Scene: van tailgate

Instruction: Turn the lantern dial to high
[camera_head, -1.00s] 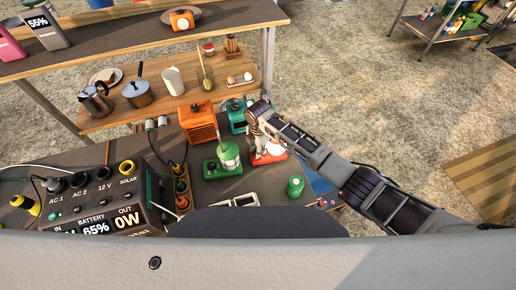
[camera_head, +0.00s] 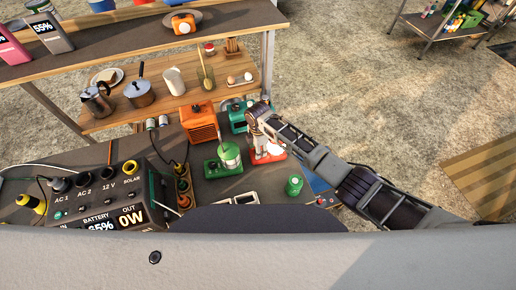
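A lantern-like item with a green base and a green-tinted globe (camera_head: 229,154) stands on the dark tailgate surface near the middle of the head view. To its right is a similar item with a red base (camera_head: 270,154) and a pale part on top. Which one the task means, and its dial, I cannot make out. My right gripper (camera_head: 258,146) comes in from the right and points down at the red-based item, between it and the green one. Its fingers are small and partly hidden, so contact and opening are unclear. My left gripper is out of view.
An orange box (camera_head: 199,121) and a teal box (camera_head: 238,117) stand behind. A green canister (camera_head: 294,186) is in front at right. A power station (camera_head: 103,196) with cables fills the left. A wooden shelf (camera_head: 150,112) holds cookware behind.

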